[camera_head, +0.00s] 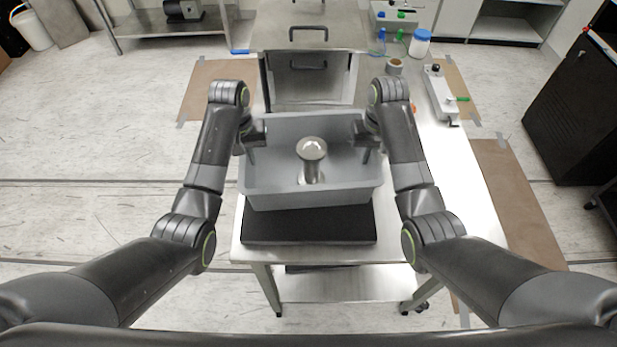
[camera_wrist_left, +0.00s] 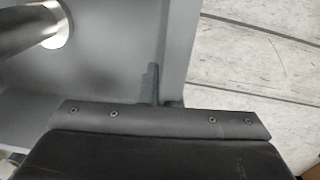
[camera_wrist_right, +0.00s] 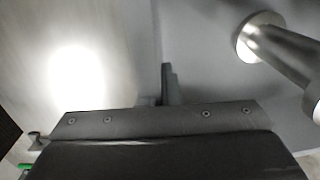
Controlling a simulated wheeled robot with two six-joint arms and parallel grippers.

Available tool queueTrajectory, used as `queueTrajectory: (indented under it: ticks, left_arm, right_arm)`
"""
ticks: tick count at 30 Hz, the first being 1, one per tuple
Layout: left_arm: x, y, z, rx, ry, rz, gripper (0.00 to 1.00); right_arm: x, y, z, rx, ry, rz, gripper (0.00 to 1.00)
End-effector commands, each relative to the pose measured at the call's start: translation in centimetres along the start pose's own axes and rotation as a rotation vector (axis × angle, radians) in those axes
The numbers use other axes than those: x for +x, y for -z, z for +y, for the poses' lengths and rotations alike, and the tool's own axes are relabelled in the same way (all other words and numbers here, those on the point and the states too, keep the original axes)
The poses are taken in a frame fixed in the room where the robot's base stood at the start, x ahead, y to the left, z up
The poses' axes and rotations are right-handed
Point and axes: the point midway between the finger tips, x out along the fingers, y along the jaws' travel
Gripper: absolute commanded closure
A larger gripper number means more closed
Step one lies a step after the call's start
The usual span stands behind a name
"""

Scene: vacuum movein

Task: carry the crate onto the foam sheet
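The grey crate (camera_head: 270,190) is in the middle of the head view, above the rear part of the black foam sheet (camera_head: 310,228). The front strip of the foam shows; the rest is hidden under the crate, and I cannot tell whether they touch. A flanged metal part (camera_head: 312,152) stands inside the crate. My left gripper (camera_head: 256,140) is at the crate's left wall and my right gripper (camera_head: 364,142) at its right wall. In the left wrist view a finger (camera_wrist_left: 153,84) lies against the wall's inside; the right wrist view shows the same (camera_wrist_right: 168,84). Both look shut on the walls.
The foam lies on a steel table (camera_head: 465,185). Behind the crate stands a steel cabinet (camera_head: 310,35) with handles. A tape roll (camera_head: 394,66), a white jar (camera_head: 420,43) and a clamp-like device (camera_head: 440,95) occupy the table's far right. The table's right side near me is clear.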

Motion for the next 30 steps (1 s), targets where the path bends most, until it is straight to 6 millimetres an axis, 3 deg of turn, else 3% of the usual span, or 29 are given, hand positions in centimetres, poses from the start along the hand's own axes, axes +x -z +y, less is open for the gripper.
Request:
queueTrajectory:
  ticks: [7, 12, 26, 30]
  left_arm:
    - [1.1, 0.1, -0.1, 0.000, 0.001, 0.003, 1.00]
    - [0.9, 0.0, -0.1, -0.001, 0.001, 0.000, 0.75]
    - [0.9, 0.0, -0.1, 0.000, 0.000, 0.000, 0.75]
    - [-0.1, 0.0, 0.0, 0.000, 0.000, 0.001, 0.75]
  right_arm:
    - [1.1, 0.1, 0.1, 0.001, -0.002, 0.003, 1.00]
    - [1.0, 0.0, 0.1, 0.001, -0.002, -0.001, 0.75]
    - [0.9, 0.0, 0.1, 0.000, 0.000, 0.000, 0.75]
    - [-0.1, 0.0, 0.0, 0.000, 0.000, 0.001, 0.75]
